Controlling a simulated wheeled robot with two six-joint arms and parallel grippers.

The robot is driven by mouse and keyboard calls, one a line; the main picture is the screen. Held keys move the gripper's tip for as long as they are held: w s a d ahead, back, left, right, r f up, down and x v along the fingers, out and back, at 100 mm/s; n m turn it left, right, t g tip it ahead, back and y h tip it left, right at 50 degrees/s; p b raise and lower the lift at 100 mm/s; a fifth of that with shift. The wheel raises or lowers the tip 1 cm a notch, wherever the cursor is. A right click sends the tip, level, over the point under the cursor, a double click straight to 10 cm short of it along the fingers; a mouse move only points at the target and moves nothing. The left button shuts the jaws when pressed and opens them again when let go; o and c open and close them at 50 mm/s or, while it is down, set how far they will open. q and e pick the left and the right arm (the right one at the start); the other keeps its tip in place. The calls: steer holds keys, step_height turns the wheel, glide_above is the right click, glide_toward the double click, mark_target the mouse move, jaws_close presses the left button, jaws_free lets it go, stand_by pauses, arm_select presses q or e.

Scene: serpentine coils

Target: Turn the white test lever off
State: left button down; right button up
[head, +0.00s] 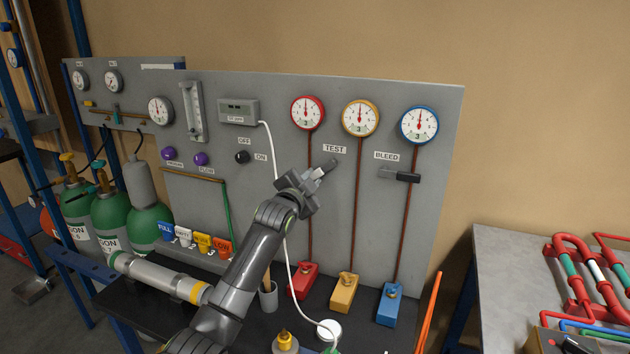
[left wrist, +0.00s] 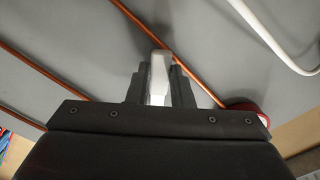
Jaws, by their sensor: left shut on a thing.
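The white test lever (left wrist: 158,66) is between the two fingers of my left gripper (left wrist: 160,88) in the left wrist view, and the gripper is shut on it. In the head view my left gripper (head: 322,172) is at the grey panel (head: 270,100), just below and left of the TEST label (head: 335,149). Only a small pale part of the lever shows there; the fingers hide most of it. The lever's pivot is hidden. My right gripper is in neither view.
A dark BLEED lever (head: 400,176) is to the right. Red (head: 307,113), yellow (head: 360,118) and blue (head: 419,125) gauges sit above, with copper pipes running down to coloured blocks. A white hose (head: 283,200) hangs beside my left arm. Green cylinders (head: 110,220) stand left.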

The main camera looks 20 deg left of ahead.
arm_select(q)
steer(key=r+m, duration=0.1)
steer(key=m, duration=0.1)
steer(key=a+r+m+p, duration=0.1)
steer(key=shift+m, duration=0.4)
steer(key=shift+a+r+m+p, duration=0.15)
steer(key=shift+r+m, duration=0.35)
steer(key=shift+m, duration=0.55)
steer(key=shift+a+r+m+p, duration=0.15)
steer(key=shift+r+m, duration=0.3)
steer(key=shift+m, duration=0.6)
steer(key=shift+d, duration=0.1)
steer(key=c, duration=1.3)
jaws_free()
steer(key=shift+s, duration=0.4)
steer(key=s+b, duration=0.1)
steer(key=s, duration=0.4)
steer(key=s+b, duration=0.1)
steer(key=s, duration=0.5)
steer(key=s+b, duration=0.2)
steer(key=s, duration=0.3)
steer(key=shift+s+a, duration=0.25)
steer(key=shift+s, duration=0.05)
